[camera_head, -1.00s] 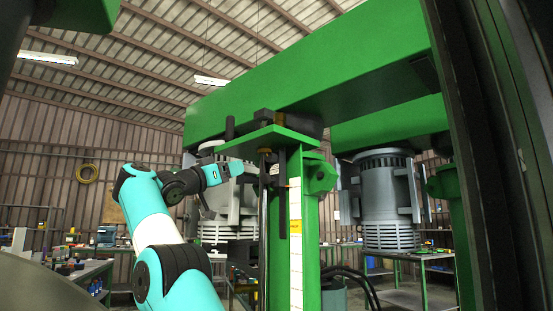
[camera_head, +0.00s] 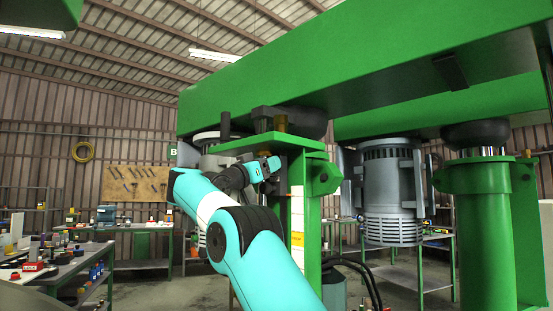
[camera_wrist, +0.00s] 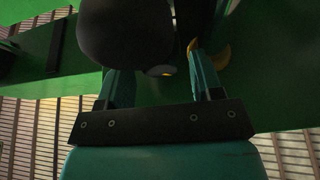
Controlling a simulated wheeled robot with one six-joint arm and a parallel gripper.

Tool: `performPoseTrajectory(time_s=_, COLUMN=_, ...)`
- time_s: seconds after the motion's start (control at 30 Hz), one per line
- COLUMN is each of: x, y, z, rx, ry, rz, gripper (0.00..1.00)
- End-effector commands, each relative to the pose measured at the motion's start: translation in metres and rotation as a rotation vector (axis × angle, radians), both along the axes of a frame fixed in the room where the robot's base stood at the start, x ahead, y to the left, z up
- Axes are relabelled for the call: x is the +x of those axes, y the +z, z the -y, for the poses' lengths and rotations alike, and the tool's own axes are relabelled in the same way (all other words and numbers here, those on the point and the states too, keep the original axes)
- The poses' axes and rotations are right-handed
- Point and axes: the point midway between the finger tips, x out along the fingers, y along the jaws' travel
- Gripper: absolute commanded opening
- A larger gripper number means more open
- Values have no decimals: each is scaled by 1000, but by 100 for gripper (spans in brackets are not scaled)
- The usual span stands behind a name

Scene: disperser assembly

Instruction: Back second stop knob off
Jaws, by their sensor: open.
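My gripper (camera_head: 266,168) is at the green column's top bracket (camera_head: 262,143), just below its plate in the head view. In the wrist view my gripper (camera_wrist: 157,75) has its two teal fingers spread apart. A large dark rounded part (camera_wrist: 125,32), perhaps the stop knob, lies ahead of the left finger and partly covers its tip. A second dark part (camera_wrist: 192,18) lies ahead of the right finger. A yellow curved piece (camera_wrist: 222,56) is beside the right finger. I cannot tell which part is the second stop knob, nor whether a finger touches anything.
A thick green beam (camera_head: 330,72) runs overhead. A grey motor (camera_head: 388,195) hangs to the right, and another grey motor (camera_head: 212,160) is partly hidden behind my arm. Workbenches with small items (camera_head: 70,262) stand at the left. Black hoses (camera_head: 365,275) are low beside the column.

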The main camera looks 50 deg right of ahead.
Motion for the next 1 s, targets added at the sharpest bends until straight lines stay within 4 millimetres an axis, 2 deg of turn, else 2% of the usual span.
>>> performPoseTrajectory(time_s=0.27, x=1, y=0, z=0, rx=0, ry=2, rz=0, gripper=60)
performPoseTrajectory(time_s=0.4, x=1, y=0, z=-1, rx=0, ry=2, rz=0, gripper=28)
performPoseTrajectory(time_s=0.47, x=1, y=0, z=-1, rx=0, ry=2, rz=0, gripper=14)
performPoseTrajectory(time_s=0.5, x=1, y=0, z=-1, rx=0, ry=3, rz=0, gripper=10)
performPoseTrajectory(time_s=0.77, x=1, y=-1, z=-2, rx=3, ry=2, rz=-23, gripper=11)
performPoseTrajectory(time_s=1.0, x=-1, y=-1, z=-2, rx=16, ry=3, rz=-137, gripper=11)
